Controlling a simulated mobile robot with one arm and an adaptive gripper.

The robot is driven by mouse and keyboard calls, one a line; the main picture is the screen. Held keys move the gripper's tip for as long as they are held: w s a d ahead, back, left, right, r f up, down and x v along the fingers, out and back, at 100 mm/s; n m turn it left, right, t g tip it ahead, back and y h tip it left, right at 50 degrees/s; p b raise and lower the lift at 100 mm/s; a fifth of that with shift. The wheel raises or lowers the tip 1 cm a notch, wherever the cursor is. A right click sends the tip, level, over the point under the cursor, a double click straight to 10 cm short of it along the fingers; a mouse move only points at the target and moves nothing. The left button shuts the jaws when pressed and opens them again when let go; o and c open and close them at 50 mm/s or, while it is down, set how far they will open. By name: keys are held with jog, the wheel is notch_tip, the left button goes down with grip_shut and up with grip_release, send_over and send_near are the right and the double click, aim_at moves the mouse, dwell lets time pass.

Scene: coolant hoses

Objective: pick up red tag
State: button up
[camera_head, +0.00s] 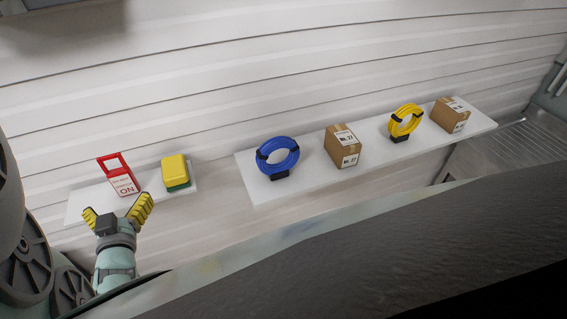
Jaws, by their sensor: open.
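The red tag (116,172) stands on a small white shelf at the left, with a red loop handle on top and a white lower face with red lettering. My gripper (117,210) is in front of and just below the tag. Its two yellow ribbed fingers are spread apart with nothing between them. A gap shows between the fingertips and the tag, though the exact distance in depth cannot be told.
A yellow and green sponge (175,171) sits right of the tag on the small shelf (82,204). A longer shelf (262,193) holds a blue hose coil (290,158), a yellow coil (414,123) and two cardboard boxes (338,152). A wire rack (510,150) is at far right.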

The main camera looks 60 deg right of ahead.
aim_at(122, 182)
jog(key=b+x, duration=0.2)
jog(key=x, duration=0.8)
jog(key=shift+w+d+f, duration=0.15)
jog(key=shift+d, duration=0.2)
jog(key=shift+a, duration=0.1)
jog(key=c, duration=1.4)
jog(key=shift+c, duration=0.5)
